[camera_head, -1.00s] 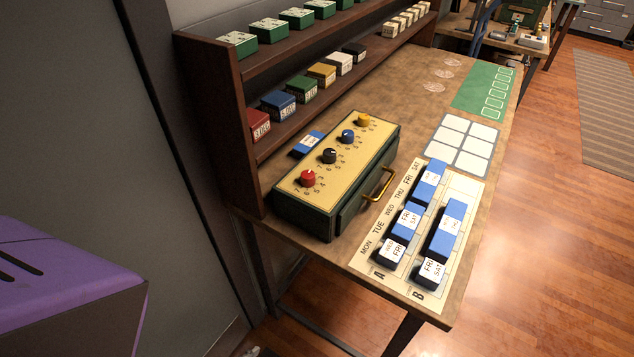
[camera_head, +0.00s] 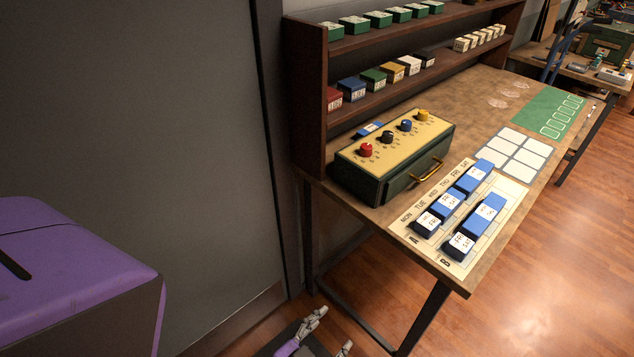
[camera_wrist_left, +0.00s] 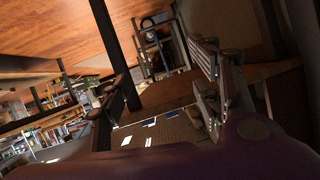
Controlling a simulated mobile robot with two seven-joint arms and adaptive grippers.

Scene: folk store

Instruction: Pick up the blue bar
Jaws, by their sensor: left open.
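Several blue bars with white labelled ends lie on the weekday sheet on the table. One is in row B (camera_head: 487,212); others are in row A, one nearer (camera_head: 448,203) and one farther (camera_head: 475,177). I cannot tell which one the task means. My left gripper (camera_head: 331,332) is low at the bottom edge, below and left of the table, away from the bars. Its fingers are spread and empty in the left wrist view (camera_wrist_left: 160,108). My right gripper does not show.
The control box (camera_head: 398,160) with coloured knobs and a brass handle stands at the table's near left. A dark shelf (camera_head: 306,100) with coloured boxes rises behind it. A table leg (camera_head: 422,318) stands right of my gripper. White squares and a green mat (camera_head: 548,113) lie farther back.

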